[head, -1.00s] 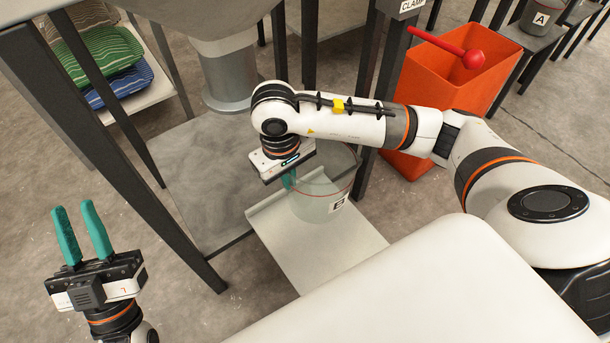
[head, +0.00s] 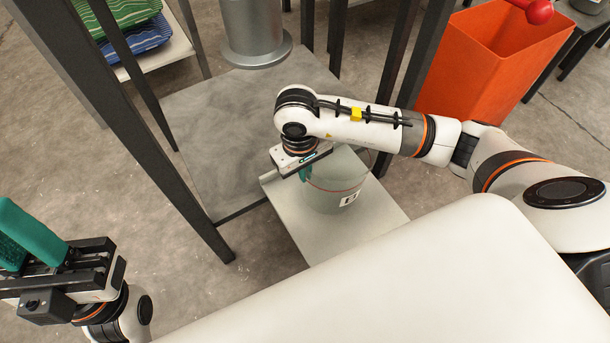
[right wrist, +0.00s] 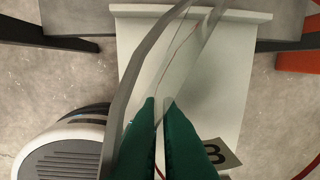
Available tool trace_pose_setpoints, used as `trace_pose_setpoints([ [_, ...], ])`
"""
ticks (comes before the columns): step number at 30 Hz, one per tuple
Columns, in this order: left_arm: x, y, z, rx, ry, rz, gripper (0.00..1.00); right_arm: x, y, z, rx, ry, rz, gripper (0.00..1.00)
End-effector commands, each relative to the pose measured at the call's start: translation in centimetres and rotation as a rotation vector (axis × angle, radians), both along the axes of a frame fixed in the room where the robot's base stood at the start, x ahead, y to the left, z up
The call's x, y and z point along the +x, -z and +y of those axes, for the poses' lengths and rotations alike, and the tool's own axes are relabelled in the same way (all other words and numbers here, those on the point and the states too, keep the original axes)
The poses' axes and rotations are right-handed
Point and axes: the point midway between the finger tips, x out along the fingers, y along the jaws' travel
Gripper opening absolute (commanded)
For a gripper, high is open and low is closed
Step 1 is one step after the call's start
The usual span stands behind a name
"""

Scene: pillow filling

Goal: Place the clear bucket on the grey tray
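The clear bucket (head: 335,190) has a red line around it and a white label with a B. It is upright over the light grey tray (head: 375,232), which has a raised lip at its far edge. I cannot tell whether its base touches the tray. My right gripper (head: 305,174) is at the bucket's left rim. In the right wrist view its green fingers (right wrist: 158,102) close on either side of the clear bucket wall. The tray (right wrist: 235,85) shows beneath. My left gripper (head: 30,240) is at the left edge, partly cut off, its fingers apart and empty.
A darker grey plate (head: 215,140) lies under a metal spout (head: 250,35), beside the tray. Dark table legs (head: 150,150) stand close by on the left. An orange bin (head: 470,75) stands at the right behind my arm. A white surface (head: 400,285) fills the foreground.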

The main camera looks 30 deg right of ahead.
Motion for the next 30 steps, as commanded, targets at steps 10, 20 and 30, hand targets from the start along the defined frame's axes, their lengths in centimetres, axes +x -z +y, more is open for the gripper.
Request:
trace_pose_setpoints([
  [10,0.1,0.9,0.0,0.001,0.000,0.003,0.27,0.0,2.0,0.0,0.000,0.000,-0.001,0.00],
  [20,0.2,0.7,-0.1,0.004,0.000,-0.012,0.27,0.0,2.3,0.0,0.000,0.000,0.000,0.26],
  [30,0.1,0.1,0.0,0.002,0.000,-0.016,0.27,0.0,1.9,0.0,0.000,0.000,0.001,0.26],
])
